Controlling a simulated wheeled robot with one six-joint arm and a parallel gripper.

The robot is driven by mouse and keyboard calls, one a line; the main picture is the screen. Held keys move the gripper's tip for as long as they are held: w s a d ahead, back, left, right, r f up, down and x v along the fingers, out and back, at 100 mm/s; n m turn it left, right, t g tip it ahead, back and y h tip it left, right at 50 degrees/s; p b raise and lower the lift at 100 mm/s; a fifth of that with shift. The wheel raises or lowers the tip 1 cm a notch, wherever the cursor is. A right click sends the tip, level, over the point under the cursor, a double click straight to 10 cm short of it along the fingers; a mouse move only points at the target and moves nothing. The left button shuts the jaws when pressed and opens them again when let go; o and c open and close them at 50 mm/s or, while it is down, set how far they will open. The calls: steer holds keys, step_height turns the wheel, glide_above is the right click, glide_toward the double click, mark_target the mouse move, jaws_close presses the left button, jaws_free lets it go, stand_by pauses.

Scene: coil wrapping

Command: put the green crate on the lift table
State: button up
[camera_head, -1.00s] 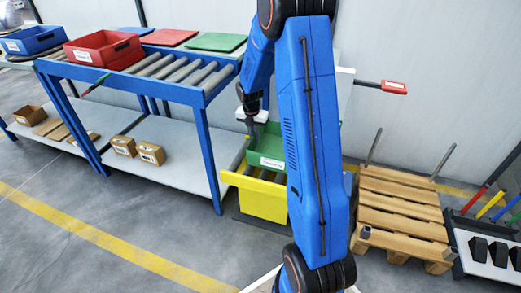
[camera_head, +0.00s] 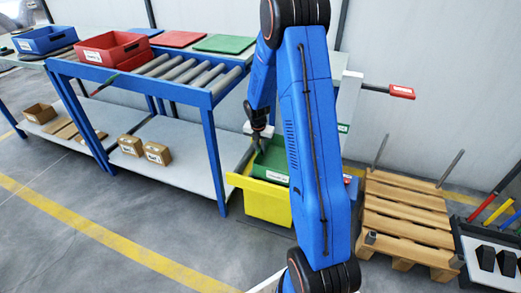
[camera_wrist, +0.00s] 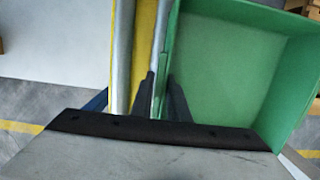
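The green crate (camera_head: 272,158) is at the yellow lift table (camera_head: 265,203) in the head view. Its lower part is hidden behind the yellow front, and my arm covers its right side. I cannot tell whether it rests on the table. My gripper (camera_head: 258,138) is at the crate's left rim. In the wrist view, the crate (camera_wrist: 225,65) fills the right side, and its wall passes between the two fingers of my gripper (camera_wrist: 162,95), which look closed on it. A yellow strip of the table (camera_wrist: 144,40) runs just left of the crate.
A blue roller table (camera_head: 205,95) stands to the left with a red crate (camera_head: 112,48) and cardboard boxes (camera_head: 130,145) below. A wooden pallet (camera_head: 405,215) and a tool rack (camera_head: 490,255) are at the right. Floor in front is clear.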

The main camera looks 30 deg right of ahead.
steer(key=shift+o, duration=1.1)
